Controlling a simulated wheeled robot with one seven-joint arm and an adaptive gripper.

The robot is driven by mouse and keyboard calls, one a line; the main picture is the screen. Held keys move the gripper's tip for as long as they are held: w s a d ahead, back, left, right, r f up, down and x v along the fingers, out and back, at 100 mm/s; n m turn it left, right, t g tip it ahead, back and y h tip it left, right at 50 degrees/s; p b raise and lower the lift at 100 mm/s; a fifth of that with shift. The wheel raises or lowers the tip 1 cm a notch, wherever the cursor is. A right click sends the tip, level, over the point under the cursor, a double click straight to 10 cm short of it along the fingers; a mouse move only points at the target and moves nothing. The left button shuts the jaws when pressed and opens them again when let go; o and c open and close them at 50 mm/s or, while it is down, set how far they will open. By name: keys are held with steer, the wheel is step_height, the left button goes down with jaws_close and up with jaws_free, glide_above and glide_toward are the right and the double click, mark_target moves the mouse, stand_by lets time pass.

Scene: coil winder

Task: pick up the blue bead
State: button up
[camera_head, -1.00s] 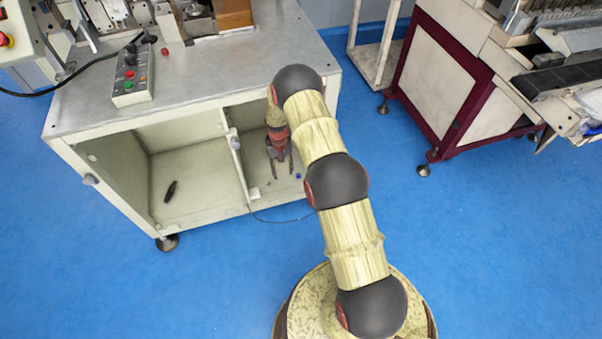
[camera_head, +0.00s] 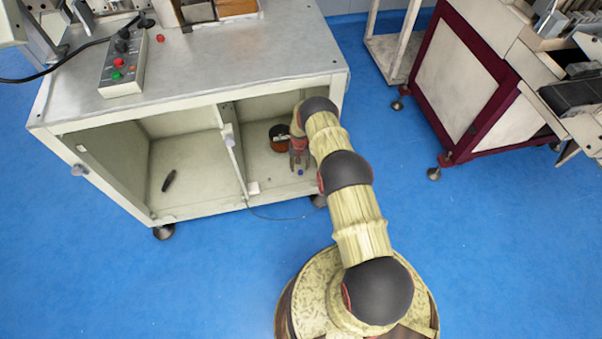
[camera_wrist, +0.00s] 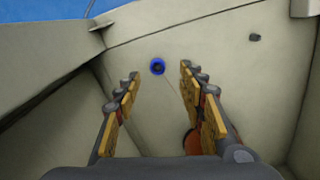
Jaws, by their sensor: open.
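The blue bead (camera_wrist: 157,67) is a small blue ring with a dark centre. It lies on the pale cabinet floor, just beyond and between my fingertips in the wrist view. In the head view the bead (camera_head: 300,172) is a tiny blue dot inside the right compartment, just in front of my gripper (camera_head: 299,160). In the wrist view my gripper (camera_wrist: 160,75) is open, its two fingers apart, with nothing between them.
The cabinet's right compartment (camera_head: 258,165) has side walls close around my gripper. A round dark and orange object (camera_head: 278,137) stands behind my gripper. A small dark piece (camera_wrist: 255,37) lies to the bead's right. A black object (camera_head: 169,180) lies in the left compartment.

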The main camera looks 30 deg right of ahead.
mark_target(301, 172)
step_height(301, 172, down, 5)
steer(key=shift+s+d+r+b, duration=0.1)
steer(key=shift+d+r+b, duration=0.1)
steer(key=shift+b, duration=0.45)
steer(key=shift+c, duration=0.3)
steer(key=c, duration=0.7)
steer(key=shift+c, duration=0.2)
